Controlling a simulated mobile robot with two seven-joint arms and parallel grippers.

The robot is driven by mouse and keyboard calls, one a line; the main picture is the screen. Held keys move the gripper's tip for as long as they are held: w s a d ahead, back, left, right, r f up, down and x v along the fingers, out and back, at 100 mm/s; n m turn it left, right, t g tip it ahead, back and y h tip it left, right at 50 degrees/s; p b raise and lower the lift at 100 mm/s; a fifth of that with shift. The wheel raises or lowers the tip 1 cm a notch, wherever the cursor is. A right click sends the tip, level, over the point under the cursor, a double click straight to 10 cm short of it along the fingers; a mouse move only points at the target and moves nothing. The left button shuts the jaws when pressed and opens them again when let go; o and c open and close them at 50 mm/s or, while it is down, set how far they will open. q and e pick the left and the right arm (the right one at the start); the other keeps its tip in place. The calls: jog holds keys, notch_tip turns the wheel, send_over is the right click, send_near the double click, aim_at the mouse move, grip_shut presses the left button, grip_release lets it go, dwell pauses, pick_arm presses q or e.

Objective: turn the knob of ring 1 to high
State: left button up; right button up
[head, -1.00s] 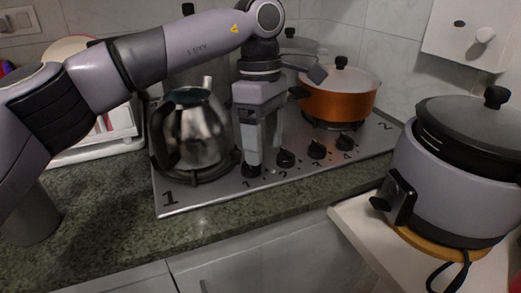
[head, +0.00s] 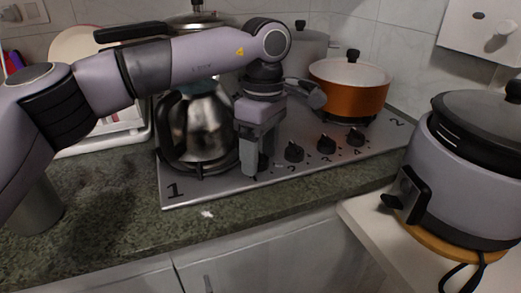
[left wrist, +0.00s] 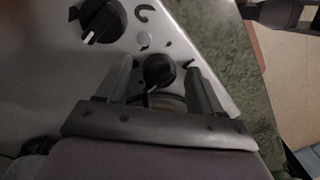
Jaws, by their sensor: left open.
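The knob of ring 1 (head: 263,163) is black and sits at the left end of the knob row on the steel hob (head: 222,188); fingers partly hide it in the head view. In the left wrist view the knob (left wrist: 159,69) stands between the fingertips, with visible gaps at its sides. A white mark shows on its lower left edge. My left gripper (head: 258,162) is open, pointing down around the knob. It also shows in the left wrist view (left wrist: 160,75). A steel kettle (head: 203,128) stands on ring 1 at the front left. My right gripper is out of view.
A neighbouring knob (left wrist: 101,21) is close by; it also shows in the head view (head: 293,151). An orange pot (head: 347,90) is at the back right. A grey cooker (head: 465,180) stands on the right. The front counter strip (head: 110,228) is clear.

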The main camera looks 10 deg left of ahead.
pick_arm(q)
jog(key=c, duration=1.1)
jog(key=shift+o, duration=0.2)
jog(key=shift+r+m+p, duration=0.15)
jog(key=shift+m+p, duration=0.85)
jog(key=shift+m, duration=0.1)
jog(key=shift+s+m+p, duration=0.1)
jog(key=shift+m+p, duration=0.4)
jog(key=shift+m, duration=0.4)
jog(key=m+p, duration=0.1)
jog(key=m, duration=0.2)
jog(key=shift+m, duration=0.4)
jog(key=shift+m+y+p, duration=0.3)
jog(key=shift+m, duration=0.9)
